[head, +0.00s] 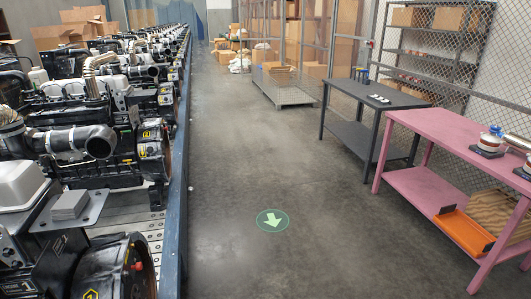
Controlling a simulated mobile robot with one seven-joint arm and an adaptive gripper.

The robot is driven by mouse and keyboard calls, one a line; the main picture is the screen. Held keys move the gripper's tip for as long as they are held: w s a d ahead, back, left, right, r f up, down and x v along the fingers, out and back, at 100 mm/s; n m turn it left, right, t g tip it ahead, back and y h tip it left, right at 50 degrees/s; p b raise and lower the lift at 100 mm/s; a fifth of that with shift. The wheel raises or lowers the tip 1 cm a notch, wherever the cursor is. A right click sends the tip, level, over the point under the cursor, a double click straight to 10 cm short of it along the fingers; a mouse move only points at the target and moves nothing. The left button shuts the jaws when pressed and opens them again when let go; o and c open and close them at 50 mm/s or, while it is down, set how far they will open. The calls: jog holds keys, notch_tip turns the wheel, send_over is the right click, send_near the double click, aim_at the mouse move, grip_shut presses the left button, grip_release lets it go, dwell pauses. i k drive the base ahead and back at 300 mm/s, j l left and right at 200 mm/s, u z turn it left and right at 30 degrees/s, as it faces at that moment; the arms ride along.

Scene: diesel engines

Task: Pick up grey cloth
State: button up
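A small grey block-like stack (70,205), which looks like folded grey cloth, lies on a flat metal plate (93,216) at the lower left. The plate is on the nearest part of the engine row. A white rounded part (20,186) is just left of the stack. My gripper is not in view, and nothing touches the stack.
Engines (90,140) line the left side behind a blue rail (176,190). A dark table (365,95) and a pink table (440,128) stand on the right, before a mesh fence (505,90). The grey floor (250,150) between is clear.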

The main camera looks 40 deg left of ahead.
aim_at(70, 205)
jog(key=i+j+u, duration=0.1)
jog(key=i+u, duration=0.35)
jog(key=u, duration=0.25)
jog(key=i+u, duration=1.6)
jog(key=u, duration=0.3)
jog(key=i+l+u, duration=0.15)
jog(key=u, duration=0.2)
jog(key=i, duration=0.1)
